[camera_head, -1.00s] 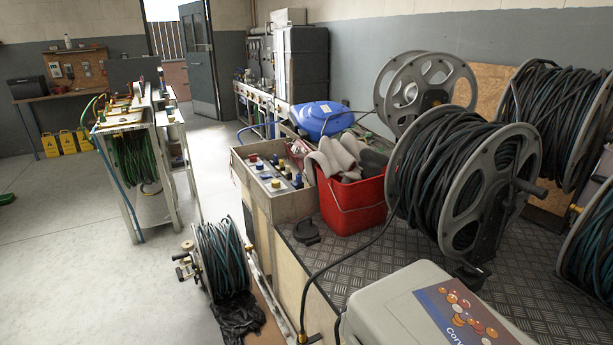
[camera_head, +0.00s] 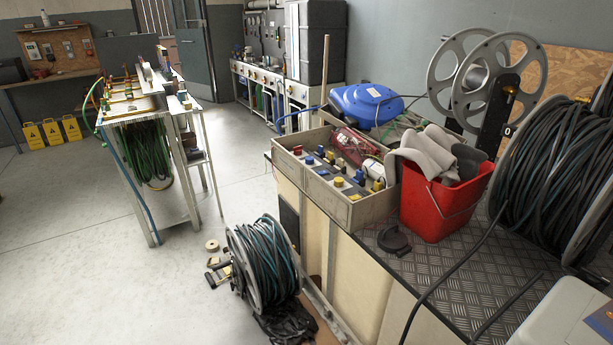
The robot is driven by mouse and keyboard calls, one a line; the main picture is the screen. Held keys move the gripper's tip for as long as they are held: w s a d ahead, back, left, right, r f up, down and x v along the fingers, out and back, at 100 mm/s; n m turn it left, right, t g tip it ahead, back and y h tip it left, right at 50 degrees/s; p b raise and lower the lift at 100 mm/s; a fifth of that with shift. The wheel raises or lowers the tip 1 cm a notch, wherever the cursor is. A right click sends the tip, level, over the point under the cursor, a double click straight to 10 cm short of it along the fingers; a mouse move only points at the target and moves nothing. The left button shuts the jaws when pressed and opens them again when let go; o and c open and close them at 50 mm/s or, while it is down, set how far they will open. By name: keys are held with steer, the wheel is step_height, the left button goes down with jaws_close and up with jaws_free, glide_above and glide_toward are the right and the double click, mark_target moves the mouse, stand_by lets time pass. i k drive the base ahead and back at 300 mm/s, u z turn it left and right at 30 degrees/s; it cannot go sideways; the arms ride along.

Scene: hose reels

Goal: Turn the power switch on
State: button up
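I cannot make out a power switch for certain in the head view. A wooden wall board (camera_head: 58,52) at the far left carries a few small pale and dark items, too small to identify. A grey tray box (camera_head: 356,212) on the near bench holds several small blue, yellow and red parts and a red cylinder (camera_head: 352,146). My gripper is not in view.
A metal-topped bench (camera_head: 455,268) fills the right, with a red bucket (camera_head: 437,207), a blue case (camera_head: 366,105) and a large hose reel (camera_head: 548,190). A small hose reel (camera_head: 262,262) stands on the floor. A hose rack (camera_head: 150,202) stands left. Floor between is open.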

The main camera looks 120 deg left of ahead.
mark_target(298, 151)
steer(key=u, duration=0.1)
steer(key=k, duration=0.15)
steer(key=u, duration=3.35)
steer(key=i, duration=1.7)
